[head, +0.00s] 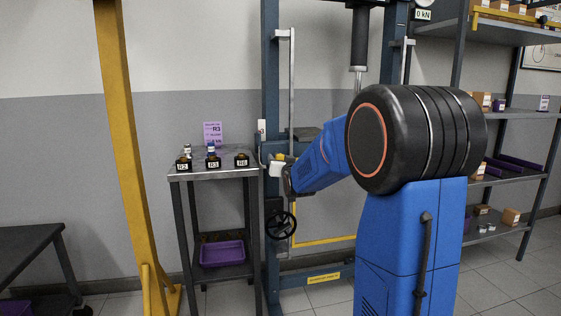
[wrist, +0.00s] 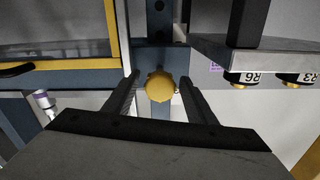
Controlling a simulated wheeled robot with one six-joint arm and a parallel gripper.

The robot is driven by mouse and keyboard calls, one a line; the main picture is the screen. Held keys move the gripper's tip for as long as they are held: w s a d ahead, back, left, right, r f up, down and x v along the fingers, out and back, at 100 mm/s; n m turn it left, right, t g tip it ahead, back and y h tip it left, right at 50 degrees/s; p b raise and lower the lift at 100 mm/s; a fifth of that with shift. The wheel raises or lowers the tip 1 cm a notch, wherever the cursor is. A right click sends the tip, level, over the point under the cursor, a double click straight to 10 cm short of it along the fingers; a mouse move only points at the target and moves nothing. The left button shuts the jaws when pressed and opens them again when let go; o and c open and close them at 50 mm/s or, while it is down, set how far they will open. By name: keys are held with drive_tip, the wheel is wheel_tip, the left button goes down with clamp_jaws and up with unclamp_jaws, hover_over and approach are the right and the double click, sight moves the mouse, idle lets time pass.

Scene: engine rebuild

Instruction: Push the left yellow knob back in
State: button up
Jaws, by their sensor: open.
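A round yellow knob (wrist: 160,85) shows in the middle of the wrist view, in front of a blue-grey post of the press. My gripper (wrist: 160,92) is open, with one dark finger on each side of the knob and a visible gap to it on both sides. How far the knob stands out from the post cannot be told. In the head view, my gripper (head: 277,170) is at the left post (head: 271,70) of the press, and a small yellow spot (head: 280,157) shows beside it.
The wrist view looks upside down. A metal side table (head: 215,174) with several labelled black items stands left of the press; a purple bin (head: 222,254) is on its lower shelf. A black handwheel (head: 281,225) is below my gripper. A yellow hoist leg (head: 128,130) stands left.

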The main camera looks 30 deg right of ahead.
clamp_jaws()
drive_tip(key=shift+x, duration=1.5)
unclamp_jaws()
drive_tip(key=shift+s, duration=0.15)
drive_tip(key=v, duration=1.7)
drive_tip(key=shift+s, duration=0.1)
